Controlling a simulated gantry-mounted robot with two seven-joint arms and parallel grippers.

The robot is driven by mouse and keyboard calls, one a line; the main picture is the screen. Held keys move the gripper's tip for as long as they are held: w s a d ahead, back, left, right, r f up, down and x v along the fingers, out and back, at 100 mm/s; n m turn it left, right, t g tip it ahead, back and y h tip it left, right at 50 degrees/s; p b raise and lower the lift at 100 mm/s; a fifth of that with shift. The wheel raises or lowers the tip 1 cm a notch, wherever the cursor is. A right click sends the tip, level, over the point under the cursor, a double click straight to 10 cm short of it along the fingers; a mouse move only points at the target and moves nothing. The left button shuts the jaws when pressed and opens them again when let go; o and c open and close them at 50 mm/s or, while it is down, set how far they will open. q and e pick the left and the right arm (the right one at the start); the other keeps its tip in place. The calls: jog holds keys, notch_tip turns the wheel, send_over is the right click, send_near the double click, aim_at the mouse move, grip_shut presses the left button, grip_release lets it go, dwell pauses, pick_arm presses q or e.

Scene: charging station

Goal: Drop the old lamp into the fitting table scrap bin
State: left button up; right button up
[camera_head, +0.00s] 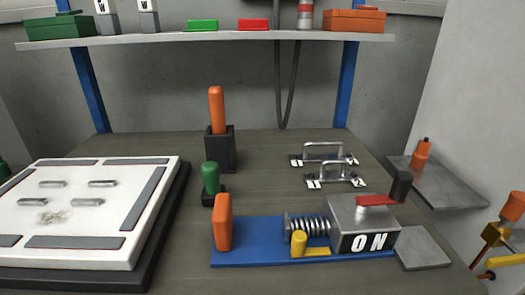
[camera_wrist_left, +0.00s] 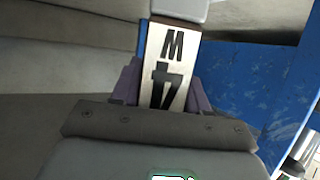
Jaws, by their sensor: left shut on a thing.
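My left gripper (camera_wrist_left: 160,88) shows only in the left wrist view, its purple fingers shut on the sides of a pale block with large black marks, which I take to be the old lamp (camera_wrist_left: 175,45). The lamp has a grey end at the top of that view, and its lower end is hidden by the gripper. A large scuffed blue surface (camera_wrist_left: 248,70) lies beyond it to the right; I cannot tell if it is the scrap bin. Neither gripper shows in the head view, and no scrap bin can be made out there.
In the head view, a bench (camera_head: 290,160) holds a white panel (camera_head: 75,210), a blue base (camera_head: 260,256) with a spring and a grey "ON" box (camera_head: 350,215), an orange-handled tool (camera_head: 216,105) and metal handles (camera_head: 325,152). A shelf (camera_head: 160,39) runs above, with two similar labelled blocks (camera_head: 148,20).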

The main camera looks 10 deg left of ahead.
pick_arm(q)
jog(key=o, duration=1.2)
jog(key=shift+c, duration=0.2)
jog(key=p+v, duration=0.6)
jog(key=v, duration=0.4)
jog(key=shift+s+d+r, duration=0.15)
jog(key=shift+s+r, duration=0.1)
jog(key=shift+s, duration=0.05)
